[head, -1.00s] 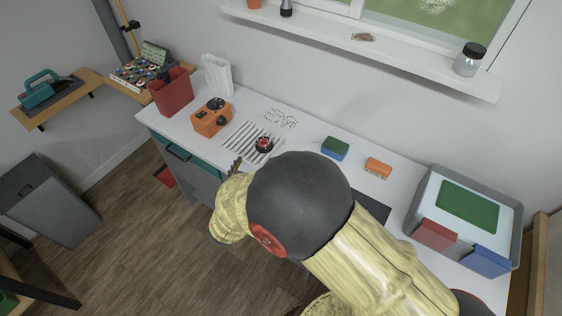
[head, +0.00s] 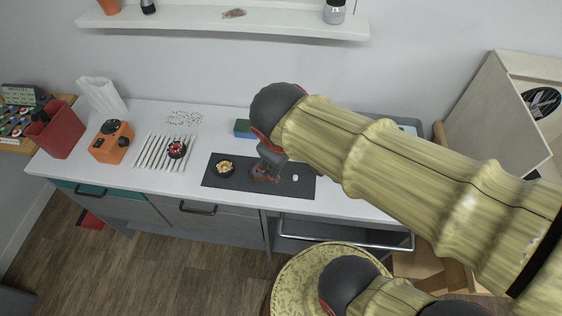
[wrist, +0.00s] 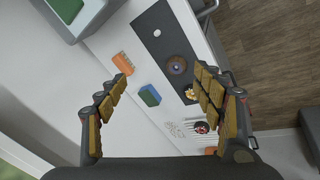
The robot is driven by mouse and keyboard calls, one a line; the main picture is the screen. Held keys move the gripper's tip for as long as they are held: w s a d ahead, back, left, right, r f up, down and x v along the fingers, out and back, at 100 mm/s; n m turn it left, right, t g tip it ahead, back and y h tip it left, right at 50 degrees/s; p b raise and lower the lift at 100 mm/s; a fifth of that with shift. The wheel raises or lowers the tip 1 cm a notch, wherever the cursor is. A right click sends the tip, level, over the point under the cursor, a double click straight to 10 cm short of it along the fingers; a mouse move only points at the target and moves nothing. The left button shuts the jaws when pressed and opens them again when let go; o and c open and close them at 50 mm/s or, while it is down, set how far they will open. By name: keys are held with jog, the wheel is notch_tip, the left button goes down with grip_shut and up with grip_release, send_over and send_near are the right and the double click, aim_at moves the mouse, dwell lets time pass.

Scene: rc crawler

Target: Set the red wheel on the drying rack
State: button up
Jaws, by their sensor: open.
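The red wheel (head: 177,149), a dark tire with a red hub, lies on the white slatted drying rack (head: 150,152) at the left of the counter. In the wrist view the red wheel (wrist: 201,127) and rack (wrist: 222,134) show low, beyond the right finger. My gripper (head: 268,163) is over the dark mat, well right of the rack. The wrist view shows my gripper (wrist: 163,68) open, with its fingers wide apart and nothing between them. A brownish-purple-hubbed wheel (wrist: 176,65) lies on the mat below, partly hidden by my gripper in the head view.
The dark mat (head: 215,182) also bears a yellow-hubbed wheel (head: 226,168) and a small white piece (head: 295,178). An orange device (head: 111,142) and red bin (head: 57,132) stand left of the rack. A blue-green block (head: 243,128) and orange block (wrist: 123,63) are behind the mat.

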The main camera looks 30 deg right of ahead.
jog(key=s+a+r+m+y, duration=0.1)
jog(key=m, duration=0.1)
jog(key=s+a+r+m+t+y, duration=0.1)
jog(key=s+a+r+m, duration=0.1)
jog(key=shift+s+r+t+y, duration=0.2)
jog(key=shift+t+y, duration=0.1)
jog(key=shift+y, duration=0.1)
